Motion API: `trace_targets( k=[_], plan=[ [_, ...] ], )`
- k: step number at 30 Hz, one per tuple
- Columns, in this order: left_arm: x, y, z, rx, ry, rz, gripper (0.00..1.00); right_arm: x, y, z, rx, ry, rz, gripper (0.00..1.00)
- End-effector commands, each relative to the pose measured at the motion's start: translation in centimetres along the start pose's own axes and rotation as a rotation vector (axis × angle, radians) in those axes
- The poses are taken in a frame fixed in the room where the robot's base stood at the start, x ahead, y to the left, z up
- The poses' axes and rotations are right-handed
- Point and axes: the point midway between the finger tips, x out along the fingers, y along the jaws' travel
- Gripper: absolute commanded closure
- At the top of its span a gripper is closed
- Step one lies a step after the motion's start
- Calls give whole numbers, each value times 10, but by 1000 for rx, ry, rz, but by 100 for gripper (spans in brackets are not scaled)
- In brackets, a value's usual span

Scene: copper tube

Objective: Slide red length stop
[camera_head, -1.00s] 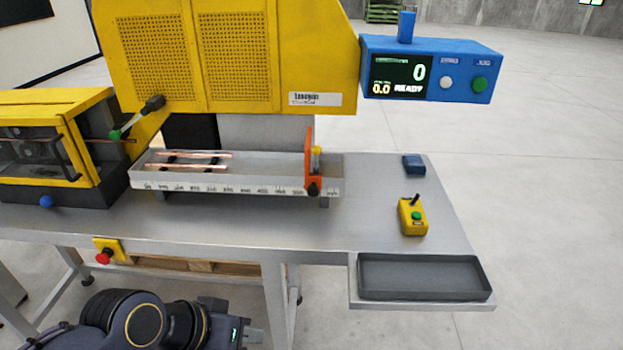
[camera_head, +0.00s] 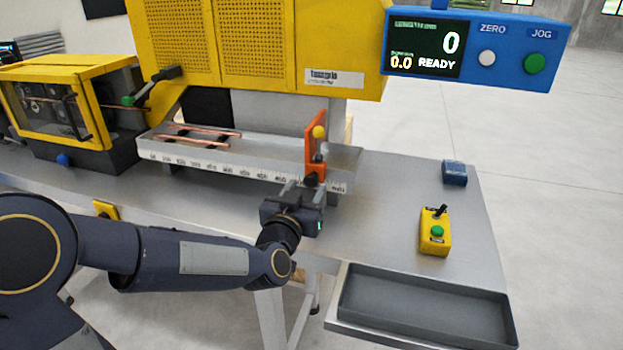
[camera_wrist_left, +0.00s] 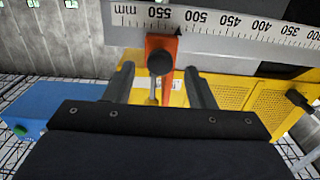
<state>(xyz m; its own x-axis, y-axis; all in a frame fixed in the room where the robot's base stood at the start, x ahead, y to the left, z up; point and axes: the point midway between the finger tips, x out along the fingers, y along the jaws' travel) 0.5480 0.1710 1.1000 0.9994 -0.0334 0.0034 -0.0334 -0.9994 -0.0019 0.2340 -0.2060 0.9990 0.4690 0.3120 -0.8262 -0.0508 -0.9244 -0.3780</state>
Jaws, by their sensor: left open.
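In the left wrist view the stop (camera_wrist_left: 160,44) sits between the 500 and 550 marks. Its black knob (camera_wrist_left: 159,62) shows between my fingers. My left gripper (camera_head: 306,185) is open, in front of the stop's lower end; it also shows in the left wrist view (camera_wrist_left: 160,76). Contact cannot be told. My right gripper is out of view.
Copper tubes (camera_head: 205,135) lie in the tray's left part. A yellow pendant (camera_head: 434,236) and a small blue block (camera_head: 454,172) stand on the table to the right. A grey bin (camera_head: 420,315) is at the front right. The yellow machine (camera_head: 270,50) stands behind the tray.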

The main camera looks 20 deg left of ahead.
Motion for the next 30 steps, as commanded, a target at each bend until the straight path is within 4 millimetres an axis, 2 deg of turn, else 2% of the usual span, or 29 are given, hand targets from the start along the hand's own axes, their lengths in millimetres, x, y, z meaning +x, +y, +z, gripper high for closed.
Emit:
trace_targets(
  k=[6, 10, 15, 22, 30],
  plan=[
    [37, 0, 0, -2, -4, 0, 50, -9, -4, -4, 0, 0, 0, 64],
    [52, 0, -1, -2, -4, 0, 50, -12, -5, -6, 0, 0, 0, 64],
    [61, 0, 0, -2, -3, 0, 50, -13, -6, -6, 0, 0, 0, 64],
    [61, 0, 0, -2, -3, 1, 50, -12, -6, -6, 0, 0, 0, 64],
    [61, 0, 0, -2, -3, 2, 86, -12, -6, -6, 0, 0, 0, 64]
  ],
)
